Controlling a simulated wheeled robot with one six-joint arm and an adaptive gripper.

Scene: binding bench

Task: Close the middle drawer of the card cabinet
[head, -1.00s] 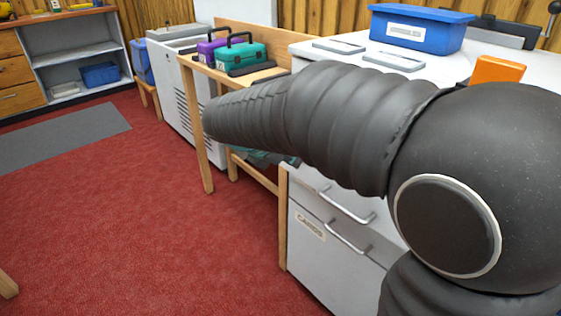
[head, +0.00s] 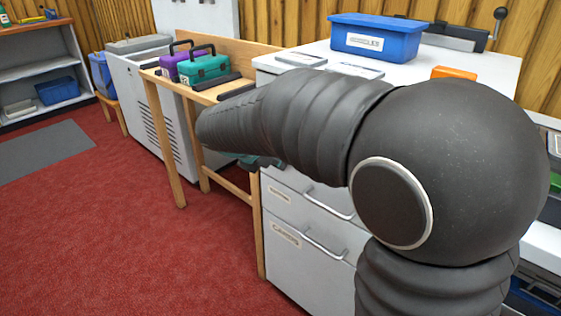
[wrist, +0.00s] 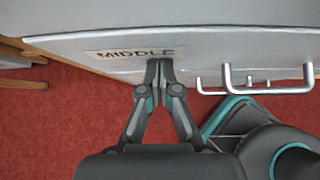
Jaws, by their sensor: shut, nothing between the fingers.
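The card cabinet (head: 300,268) is a pale grey unit, right of centre in the head view, with labelled drawer fronts and bar handles. The middle drawer's front (wrist: 225,42) fills the top of the wrist view, with a label reading MIDDLE (wrist: 112,54). Its bar handle (wrist: 268,90) is right of my gripper. My gripper (wrist: 159,68) is shut and empty, its fingertips at the right end of the label; I cannot tell if they touch. In the head view my arm hides the fingertips and part of the fronts, and how far the drawer stands out is unclear.
A blue bin (head: 380,40) and an orange block (head: 454,73) are on the cabinet top. Left of the cabinet stands a wooden table (head: 176,150) with purple and teal cases. Red carpet (head: 90,235) lies open at the left. More equipment stands at the right edge.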

